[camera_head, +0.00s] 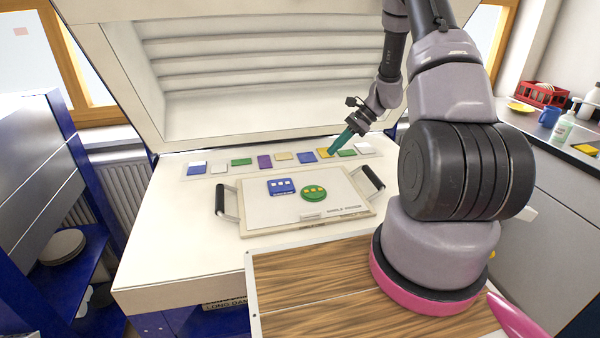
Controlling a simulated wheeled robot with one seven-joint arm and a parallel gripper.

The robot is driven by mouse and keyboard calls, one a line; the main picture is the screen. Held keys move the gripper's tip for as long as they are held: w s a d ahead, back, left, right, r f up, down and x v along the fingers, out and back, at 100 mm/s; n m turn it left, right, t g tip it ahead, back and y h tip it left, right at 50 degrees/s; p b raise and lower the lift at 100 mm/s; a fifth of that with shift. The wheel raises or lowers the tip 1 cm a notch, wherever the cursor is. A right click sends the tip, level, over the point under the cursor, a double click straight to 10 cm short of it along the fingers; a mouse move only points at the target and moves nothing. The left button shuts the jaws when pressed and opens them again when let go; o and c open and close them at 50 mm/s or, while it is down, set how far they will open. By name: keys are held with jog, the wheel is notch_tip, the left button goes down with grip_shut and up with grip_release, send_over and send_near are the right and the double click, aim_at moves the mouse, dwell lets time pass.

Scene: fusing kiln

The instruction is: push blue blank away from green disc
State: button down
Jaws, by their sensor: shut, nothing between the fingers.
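The blue blank (281,193) is a square piece with small pale squares on top. It lies flat on the white board of a tray (292,229) with dark side handles. The green disc (313,198), with small yellow pieces on it, lies just right of the blank and slightly nearer. The two look close, with at most a narrow gap. My gripper (333,151) has teal fingers that are shut and empty. It is beyond the tray, to the right of both pieces, over or near the row of colour samples. Its exact height cannot be told.
A strip of several colour samples (264,161) runs behind the tray. The raised kiln lid (235,60) stands behind it. The tray's handles (221,199) stick up at its sides. A wooden board (310,283) is in front. The tray's left part is clear.

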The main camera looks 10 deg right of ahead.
aim_at(284, 182)
jog(key=f, duration=0.2)
jog(key=shift+w+d+f+m, duration=0.1)
jog(key=shift+w+f+m, duration=0.2)
jog(key=shift+f+m, duration=0.1)
jog(key=x, duration=1)
jog(key=shift+a, duration=0.3)
jog(key=shift+a+r, duration=0.1)
jog(key=shift+a, duration=1.65)
jog(key=shift+a, duration=2.15)
